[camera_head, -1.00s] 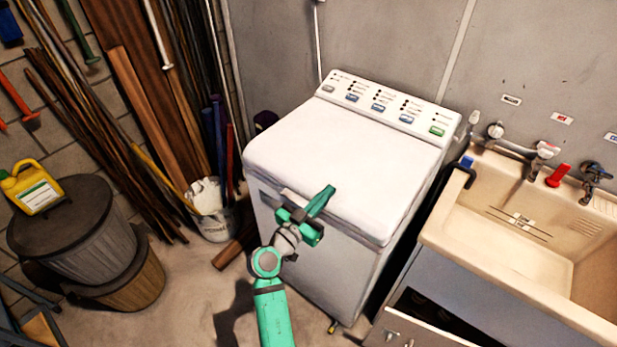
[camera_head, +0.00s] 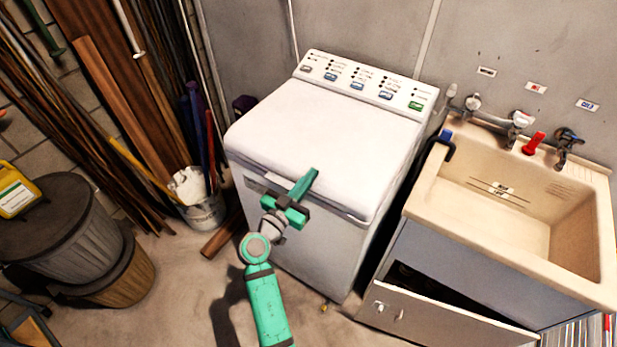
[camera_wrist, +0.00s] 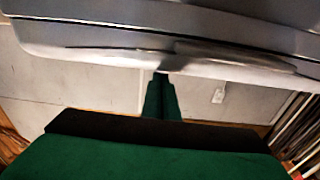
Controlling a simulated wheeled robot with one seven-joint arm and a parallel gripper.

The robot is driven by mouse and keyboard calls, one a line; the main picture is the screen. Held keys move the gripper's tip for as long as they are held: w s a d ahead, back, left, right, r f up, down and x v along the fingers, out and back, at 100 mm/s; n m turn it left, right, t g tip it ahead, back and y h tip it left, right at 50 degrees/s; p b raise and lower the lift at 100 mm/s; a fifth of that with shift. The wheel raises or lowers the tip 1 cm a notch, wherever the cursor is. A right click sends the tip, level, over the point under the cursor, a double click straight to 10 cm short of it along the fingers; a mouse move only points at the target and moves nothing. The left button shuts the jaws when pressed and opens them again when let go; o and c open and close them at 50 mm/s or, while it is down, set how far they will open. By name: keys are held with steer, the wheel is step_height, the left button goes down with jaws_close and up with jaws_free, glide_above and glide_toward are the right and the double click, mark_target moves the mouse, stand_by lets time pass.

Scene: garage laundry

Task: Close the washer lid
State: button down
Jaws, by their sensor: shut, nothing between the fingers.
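The white washer (camera_head: 300,225) stands against the back wall. Its lid (camera_head: 320,135) lies flat or nearly flat over the top. A dark strip shows under its front edge at the left, and I cannot tell whether the lid is fully seated. My green gripper (camera_head: 311,174) is shut and empty at the front edge of the lid, its fingers overlapping that edge in the head view. In the wrist view the shut fingers (camera_wrist: 160,82) point toward the rim of the lid (camera_wrist: 110,55), which hides their tips. I cannot tell whether they touch it.
A beige sink (camera_head: 520,215) stands close on the right, with a cabinet door (camera_head: 430,318) tilted open below. A white bucket (camera_head: 203,213), wooden planks (camera_head: 110,100) and a lidded bin (camera_head: 70,240) stand to the left. Floor is free in front of the washer.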

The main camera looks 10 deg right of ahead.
steer(key=v, duration=0.9)
steer(key=shift+f, duration=0.35)
